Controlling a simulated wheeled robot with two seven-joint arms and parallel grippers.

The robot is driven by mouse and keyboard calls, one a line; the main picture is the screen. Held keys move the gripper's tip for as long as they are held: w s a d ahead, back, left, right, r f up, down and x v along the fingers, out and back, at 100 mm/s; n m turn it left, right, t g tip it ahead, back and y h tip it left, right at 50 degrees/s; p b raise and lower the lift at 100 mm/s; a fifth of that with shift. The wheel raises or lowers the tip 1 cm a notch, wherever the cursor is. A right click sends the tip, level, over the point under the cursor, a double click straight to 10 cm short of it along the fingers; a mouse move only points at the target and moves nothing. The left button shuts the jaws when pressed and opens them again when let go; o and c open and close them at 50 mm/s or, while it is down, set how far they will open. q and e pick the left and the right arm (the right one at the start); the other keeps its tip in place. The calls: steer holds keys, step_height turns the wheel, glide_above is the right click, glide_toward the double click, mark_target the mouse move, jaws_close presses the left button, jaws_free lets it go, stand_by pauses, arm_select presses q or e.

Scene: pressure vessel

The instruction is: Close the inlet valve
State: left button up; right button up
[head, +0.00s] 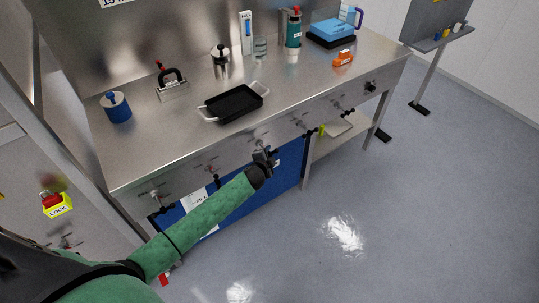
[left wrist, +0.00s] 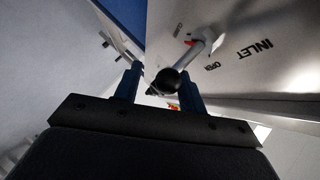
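The inlet valve's lever (left wrist: 198,48) shows in the left wrist view, on a metal panel printed INLET, OPEN and CLOSED. It ends in a round black knob (left wrist: 167,81). My left gripper (left wrist: 162,72) is open, with one blue finger on each side of the knob and a visible gap to each. In the head view my left gripper (head: 265,158) is at the front panel of the steel bench, in front of one of its valves. The gripper partly hides that valve. My right gripper is not in view.
The steel bench (head: 163,137) has several other valves along its front, including a red-marked one (head: 211,169) left of my gripper. A black tray (head: 234,103) and other items stand on top. A blue panel (head: 290,170) is below. The floor in front is clear.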

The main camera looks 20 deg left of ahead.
arm_select(q)
steer(key=shift+a+r, duration=0.1)
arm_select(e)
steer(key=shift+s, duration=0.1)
arm_select(q)
steer(key=shift+s+r, duration=0.1)
steer(key=shift+s, duration=0.1)
steer(key=b+v, duration=0.2)
steer(key=v, duration=0.5)
steer(key=shift+s, duration=0.15)
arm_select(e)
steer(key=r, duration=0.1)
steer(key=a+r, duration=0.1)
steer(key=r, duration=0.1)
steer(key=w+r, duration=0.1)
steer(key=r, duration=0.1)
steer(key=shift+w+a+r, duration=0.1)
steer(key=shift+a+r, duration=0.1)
